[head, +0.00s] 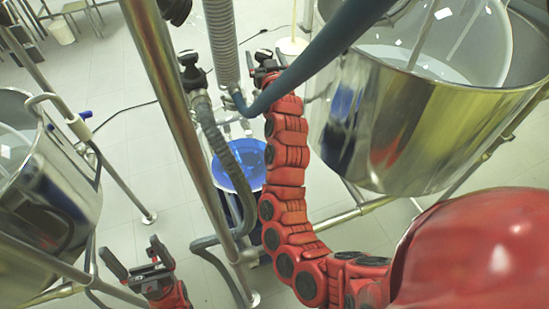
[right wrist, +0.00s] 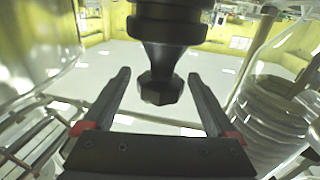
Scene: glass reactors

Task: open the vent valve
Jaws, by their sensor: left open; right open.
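A black valve part with a narrow neck and a faceted knob end (right wrist: 160,88), which looks like the vent valve, hangs down from the top of the right wrist view. My right gripper (right wrist: 158,78) is open, with one finger on each side of the knob; I cannot tell whether either finger touches it. In the head view my right gripper (head: 264,62) is at the far end of my red arm, beside a blue-grey hose, and the valve cannot be made out clearly there. My left gripper (head: 134,256) is open and empty at the lower left.
A large steel and glass vessel (head: 405,125) stands close to the right of my right arm. Another vessel (head: 35,190) is at the left. Steel posts (head: 170,95), a ribbed hose (head: 222,45) and a blue-bottomed glass container (head: 240,165) crowd the middle.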

